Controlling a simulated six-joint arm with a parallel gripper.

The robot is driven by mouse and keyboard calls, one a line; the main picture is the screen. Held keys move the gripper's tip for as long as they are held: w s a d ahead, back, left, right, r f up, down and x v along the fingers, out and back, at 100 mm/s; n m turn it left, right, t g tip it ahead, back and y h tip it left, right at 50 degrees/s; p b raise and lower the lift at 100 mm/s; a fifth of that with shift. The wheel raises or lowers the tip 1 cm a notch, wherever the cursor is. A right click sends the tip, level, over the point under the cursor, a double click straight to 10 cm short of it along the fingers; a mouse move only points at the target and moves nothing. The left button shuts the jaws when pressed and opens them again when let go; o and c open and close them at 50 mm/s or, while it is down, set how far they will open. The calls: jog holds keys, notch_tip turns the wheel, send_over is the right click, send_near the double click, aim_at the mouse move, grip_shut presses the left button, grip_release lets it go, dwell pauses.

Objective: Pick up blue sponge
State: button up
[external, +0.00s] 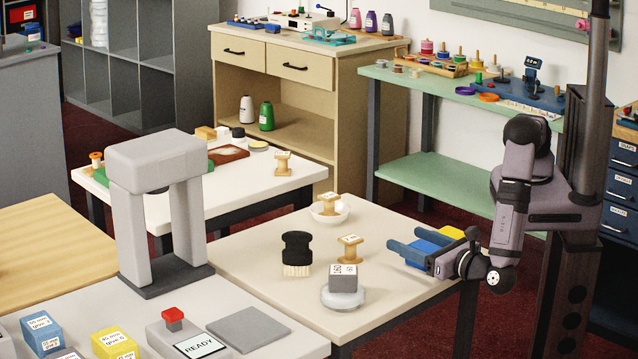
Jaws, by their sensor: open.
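My gripper (406,246) is at the right end of the near white table, low over its right edge, with its slate-blue fingers pointing left. The fingers are open. A bright blue block (422,249), which looks like the blue sponge, shows at the fingers, partly hidden by the front one. I cannot tell whether the fingers touch it.
On the same table (250,250) stand a black-handled brush (297,252), a wooden spool (350,248), a grey weight (343,277) on a round pale base, and a white bowl (329,212) holding a spool. A grey arch-shaped stand (158,165) rises at the left.

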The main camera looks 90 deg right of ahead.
jog(key=c, duration=1.1)
jog(key=shift+r+b, duration=0.4)
jog(key=shift+r, duration=4.6)
